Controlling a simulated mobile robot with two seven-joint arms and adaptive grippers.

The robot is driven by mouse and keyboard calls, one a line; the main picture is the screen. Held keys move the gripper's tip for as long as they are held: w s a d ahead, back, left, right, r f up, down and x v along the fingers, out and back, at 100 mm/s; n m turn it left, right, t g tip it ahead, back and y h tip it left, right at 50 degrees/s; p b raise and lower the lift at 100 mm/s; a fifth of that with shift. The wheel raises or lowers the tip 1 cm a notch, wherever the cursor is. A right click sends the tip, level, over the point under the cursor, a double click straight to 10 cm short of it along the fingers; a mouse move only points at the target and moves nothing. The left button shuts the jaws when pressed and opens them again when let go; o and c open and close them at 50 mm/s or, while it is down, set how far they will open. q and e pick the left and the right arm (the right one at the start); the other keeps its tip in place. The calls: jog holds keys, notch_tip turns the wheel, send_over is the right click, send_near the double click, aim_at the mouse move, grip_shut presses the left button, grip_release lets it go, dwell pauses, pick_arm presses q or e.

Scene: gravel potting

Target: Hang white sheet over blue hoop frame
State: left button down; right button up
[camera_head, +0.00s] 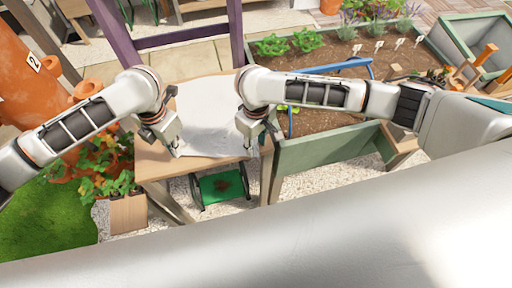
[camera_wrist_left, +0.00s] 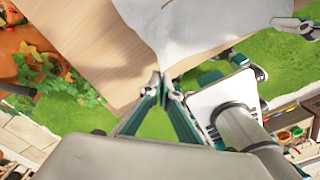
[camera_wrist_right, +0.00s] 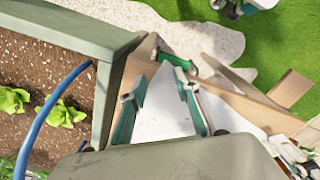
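The white sheet (camera_head: 208,112) lies on the wooden table (camera_head: 157,166), with its near edge between my two grippers. My left gripper (camera_head: 176,152) is at the sheet's near left corner. In the left wrist view its fingertips (camera_wrist_left: 161,80) meet at the tip of the sheet (camera_wrist_left: 175,30), so it looks shut on that corner. My right gripper (camera_head: 247,148) is at the near right corner. In the right wrist view its fingers (camera_wrist_right: 157,88) are apart, with the white sheet (camera_wrist_right: 163,112) showing between them. The blue hoop frame (camera_head: 335,68) stands over the soil bed, partly hidden by my right arm.
The green-walled planter bed (camera_head: 325,150) with soil and plants adjoins the table's right side. A purple post (camera_head: 115,32) rises behind the table. A green cart (camera_head: 222,186) stands below. Orange pots (camera_head: 35,85) and a leafy plant (camera_head: 108,172) are at left.

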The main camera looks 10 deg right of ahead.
jog(key=shift+f, duration=0.1)
jog(key=shift+c, duration=0.6)
grip_shut()
dwell(0.3)
dwell(0.3)
jog(key=shift+r, duration=2.5)
